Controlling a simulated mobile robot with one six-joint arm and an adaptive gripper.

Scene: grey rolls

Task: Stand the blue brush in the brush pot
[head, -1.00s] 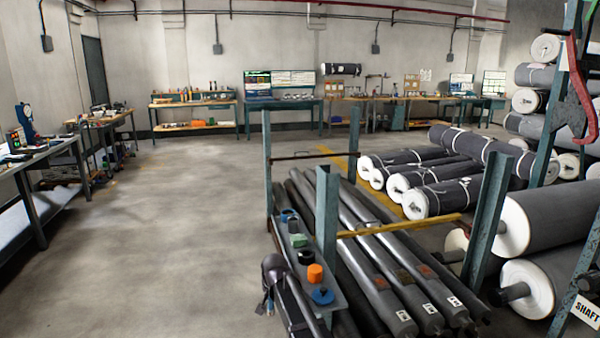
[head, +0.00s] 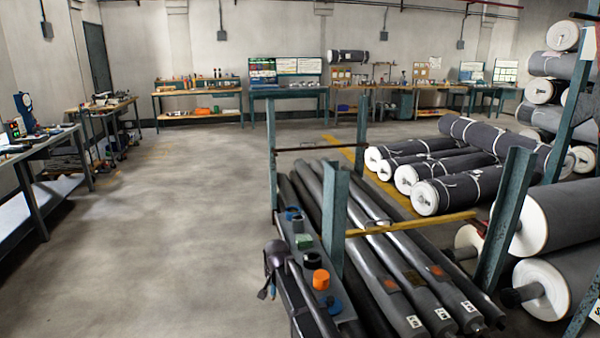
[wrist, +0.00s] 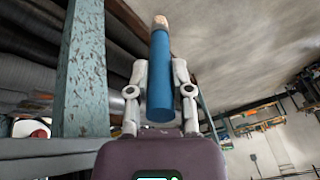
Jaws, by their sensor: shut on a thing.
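My gripper (wrist: 159,78) is shut on the blue brush (wrist: 160,95), seen in the wrist view as a thick blue cylinder with a tan tip at its far end. One finger lies on each side of it. In the head view my gripper (head: 267,289) hangs small and dark on the left side of the narrow shelf, and the brush cannot be made out there. A black, round, open-looking holder (head: 311,261) stands on the shelf between a green block and an orange cylinder. I cannot tell for sure whether it is the brush pot.
The shelf also carries the green block (head: 303,242), the orange cylinder (head: 320,279), a blue disc (head: 329,305) and a blue ring (head: 293,212). A teal post (head: 333,215) rises beside it, also close in the wrist view (wrist: 85,80). Long dark rolls lie right; the left floor is open.

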